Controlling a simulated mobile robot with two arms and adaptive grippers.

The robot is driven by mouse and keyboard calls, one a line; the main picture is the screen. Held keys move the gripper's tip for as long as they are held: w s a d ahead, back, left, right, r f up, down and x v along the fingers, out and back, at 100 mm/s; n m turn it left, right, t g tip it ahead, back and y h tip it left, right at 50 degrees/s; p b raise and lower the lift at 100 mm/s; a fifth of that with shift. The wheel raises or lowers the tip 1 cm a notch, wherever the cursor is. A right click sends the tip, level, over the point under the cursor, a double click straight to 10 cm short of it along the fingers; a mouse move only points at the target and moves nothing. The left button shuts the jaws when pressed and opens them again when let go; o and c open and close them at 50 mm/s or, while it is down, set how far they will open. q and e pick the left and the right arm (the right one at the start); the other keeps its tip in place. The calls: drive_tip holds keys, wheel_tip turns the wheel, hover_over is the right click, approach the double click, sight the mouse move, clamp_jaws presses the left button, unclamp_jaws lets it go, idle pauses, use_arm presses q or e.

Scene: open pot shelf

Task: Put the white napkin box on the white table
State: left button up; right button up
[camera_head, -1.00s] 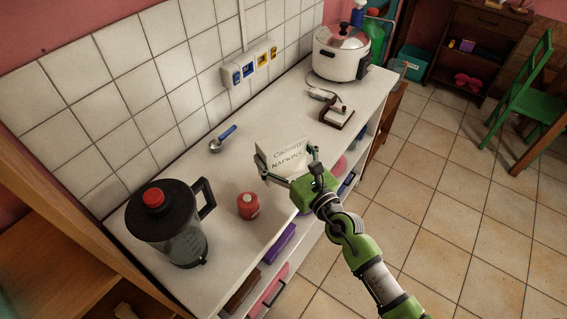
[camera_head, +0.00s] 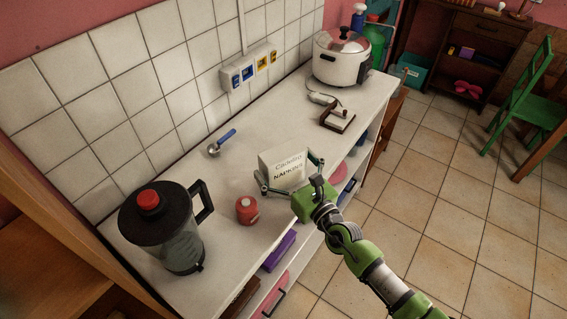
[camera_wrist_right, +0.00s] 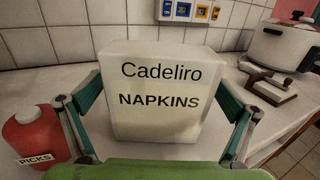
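The white napkin box (camera_head: 281,166), lettered "Cadeliro NAPKINS", stands upright on the white table (camera_head: 232,172) near its front edge. It also shows large in the right wrist view (camera_wrist_right: 160,85), its base seemingly on the table top. My right gripper (camera_head: 288,170) is in front of the box with a finger at each side. In the right wrist view its teal-tipped fingers (camera_wrist_right: 160,98) are spread wider than the box, with a gap at least low on each side. Whether the tips touch it is hard to tell. My left gripper is in neither view.
A red picks jar (camera_head: 247,210) stands close to the left of the box, near the left finger. A blender (camera_head: 170,230) is further left, a blue-handled scoop (camera_head: 222,143) behind. A wooden holder (camera_head: 338,118) and a white cooker (camera_head: 341,62) are to the right.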

drive_tip(key=shift+r, duration=0.1)
drive_tip(key=shift+r, duration=0.15)
drive_tip(key=b+v, duration=0.1)
drive_tip(key=v, duration=1.1)
